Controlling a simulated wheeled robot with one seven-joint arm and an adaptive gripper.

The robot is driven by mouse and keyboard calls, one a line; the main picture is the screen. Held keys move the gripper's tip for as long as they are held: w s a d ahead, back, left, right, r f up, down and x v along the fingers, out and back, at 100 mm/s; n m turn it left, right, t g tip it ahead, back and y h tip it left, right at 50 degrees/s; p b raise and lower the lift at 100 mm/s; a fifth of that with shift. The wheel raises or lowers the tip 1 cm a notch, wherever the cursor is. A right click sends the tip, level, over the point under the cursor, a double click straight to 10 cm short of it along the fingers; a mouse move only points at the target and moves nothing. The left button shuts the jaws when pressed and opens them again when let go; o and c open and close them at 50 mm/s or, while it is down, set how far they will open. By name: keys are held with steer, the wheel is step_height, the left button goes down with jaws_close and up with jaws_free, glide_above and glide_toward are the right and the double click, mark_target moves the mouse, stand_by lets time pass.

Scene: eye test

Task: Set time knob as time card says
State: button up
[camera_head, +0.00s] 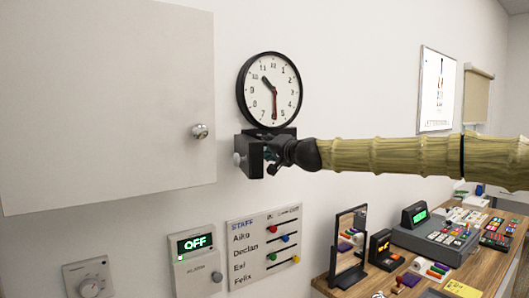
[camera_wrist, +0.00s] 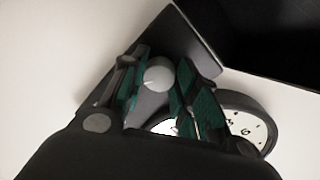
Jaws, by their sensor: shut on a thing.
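The round wall clock (camera_head: 255,108) has a black rim, and its hands read about half past ten. Part of the clock shows at the lower right in the wrist view (camera_wrist: 262,122). A dark box (camera_head: 251,148) is mounted just below it. My gripper (camera_head: 273,157) comes from the right and is at this box. In the wrist view, a round grey time knob (camera_wrist: 157,75) sits between its green-padded fingers, which are shut on it. The head view hides the grip itself. I cannot make out a time card.
A white cabinet door (camera_head: 105,100) with a round handle is at the left. Below are a dial (camera_head: 90,287), an alarm panel reading OFF (camera_head: 195,243) and a staff board (camera_head: 264,245). A wooden counter (camera_head: 492,270) at the lower right is crowded with a mirror, register and other objects.

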stand_by(0.4)
steer(key=o, duration=1)
steer(key=v, duration=1.2)
steer(key=shift+f, duration=0.1)
